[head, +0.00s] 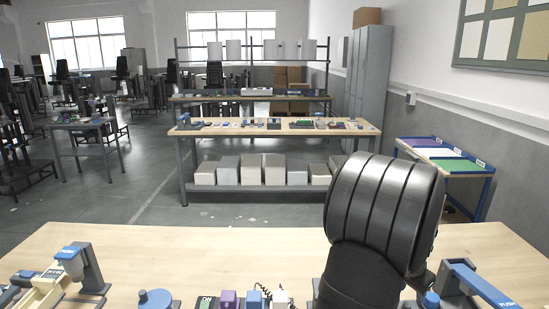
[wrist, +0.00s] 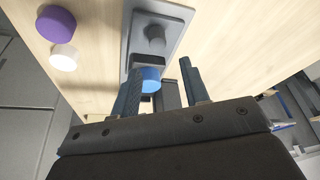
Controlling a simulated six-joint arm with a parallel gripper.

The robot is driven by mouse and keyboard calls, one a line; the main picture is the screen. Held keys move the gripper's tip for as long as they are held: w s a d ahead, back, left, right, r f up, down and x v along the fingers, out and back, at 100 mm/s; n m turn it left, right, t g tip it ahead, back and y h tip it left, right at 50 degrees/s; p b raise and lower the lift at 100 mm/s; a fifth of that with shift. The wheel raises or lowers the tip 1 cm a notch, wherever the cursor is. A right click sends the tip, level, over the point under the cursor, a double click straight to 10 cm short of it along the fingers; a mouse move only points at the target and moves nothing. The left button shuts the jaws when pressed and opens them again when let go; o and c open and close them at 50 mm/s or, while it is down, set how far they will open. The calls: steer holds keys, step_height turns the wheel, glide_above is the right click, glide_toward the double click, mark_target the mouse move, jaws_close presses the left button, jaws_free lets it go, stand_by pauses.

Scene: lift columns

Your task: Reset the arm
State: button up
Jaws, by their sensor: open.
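My gripper (wrist: 161,67) shows in the wrist view with its two dark fingers apart. A blue round part (wrist: 151,78) shows between the fingers, nearer the left one; I cannot tell whether they touch. A grey plate with a dark grey knob (wrist: 155,38) lies beyond the fingertips on the wooden table. In the head view my black arm link stands large at the right of the table, and my gripper does not show there.
The wooden table (head: 190,245) has a clear middle. Along its front edge stand a blue-topped device (head: 80,265), a blue knob (head: 155,299), a purple block (head: 227,299) and a blue PUSH lever (head: 480,284). A purple disc (wrist: 56,23) and white disc (wrist: 63,57) lie left.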

step_height(320, 180, down, 6)
steer(key=shift+r, duration=0.1)
steer(key=shift+d, duration=0.15)
steer(key=o, duration=1.3)
steer(key=shift+r, duration=0.1)
steer(key=d+r+m+g+y, duration=0.1)
steer(key=d+r+m+y, duration=0.15)
steer(key=r, duration=0.65)
steer(key=d+r+m+g+y, duration=0.1)
steer(key=d+r+m, duration=0.25)
steer(key=r, duration=0.55)
steer(key=f, duration=1)
steer(key=shift+w+a, duration=0.15)
steer(key=shift+a, duration=0.15)
steer(key=shift+r, duration=0.15)
